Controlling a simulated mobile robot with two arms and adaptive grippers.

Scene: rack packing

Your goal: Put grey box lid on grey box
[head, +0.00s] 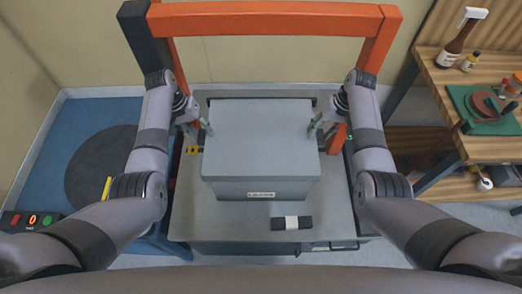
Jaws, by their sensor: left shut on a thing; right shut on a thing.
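The grey box (229,192) stands on a grey table, with its labelled front face toward me. The flat grey box lid (263,140) covers the top of the box, and the inside of the box is hidden. I cannot tell whether the lid rests fully on the rim or is slightly above it. My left gripper (204,127) is shut on the left edge of the lid. My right gripper (315,129) is shut on the right edge of the lid, about level with the left one.
An orange frame (270,18) rises behind. A wooden shelf unit (450,78) with bottles is at right.

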